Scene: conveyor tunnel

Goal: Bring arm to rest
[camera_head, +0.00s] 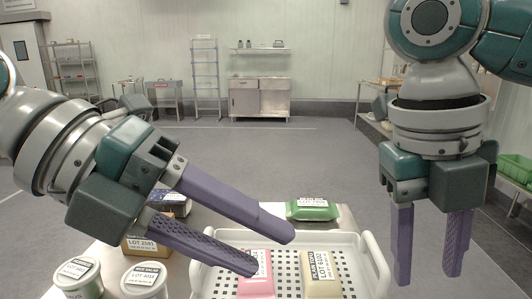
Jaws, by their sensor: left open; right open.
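My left gripper (274,253) comes in from the left with its purple fingers spread apart. It is open and its fingertips are above the left part of a white perforated tray (354,242). In the tray are a pink pack (247,286) and a cream pack (322,286), both labelled; the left fingers partly cover the pink pack. My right gripper (428,280) hangs at the right with its fingers pointing down. It is open, with nothing between its fingers, to the right of the tray.
A green pack (313,210) lies behind the tray. Two white tubs (146,282) stand at the front left, with a yellowish box (139,246) and a dark pack (176,205) behind them. Green crates (515,168) stand at the far right. The floor beyond is clear.

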